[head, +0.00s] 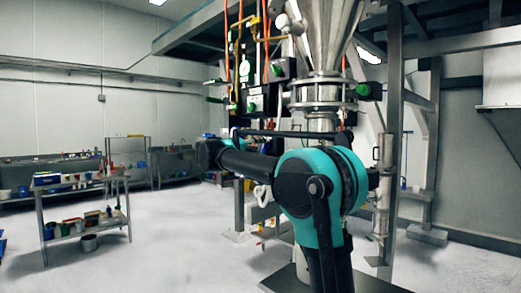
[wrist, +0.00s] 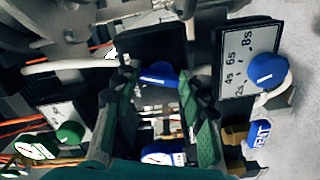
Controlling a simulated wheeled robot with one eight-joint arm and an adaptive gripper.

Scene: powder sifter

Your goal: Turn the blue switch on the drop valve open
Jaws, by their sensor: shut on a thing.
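In the wrist view, my gripper (wrist: 158,79) points into the equipment, with one dark green finger on each side. A blue switch (wrist: 158,72) lies between the fingertips, and the gripper is shut on it. The fingers hide its ends, and its angle is hard to read. A dark box sits just behind it. In the head view my teal and black arm is in front of the machine, and neither the gripper nor the switch can be made out.
A timer panel with a blue knob (wrist: 267,70) stands right of my gripper, with a blue vent knob (wrist: 258,138) below. A green knob (wrist: 70,132) is left. The steel hopper (head: 325,40) rises behind my arm. A shelf cart (head: 85,180) stands left; the floor between is clear.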

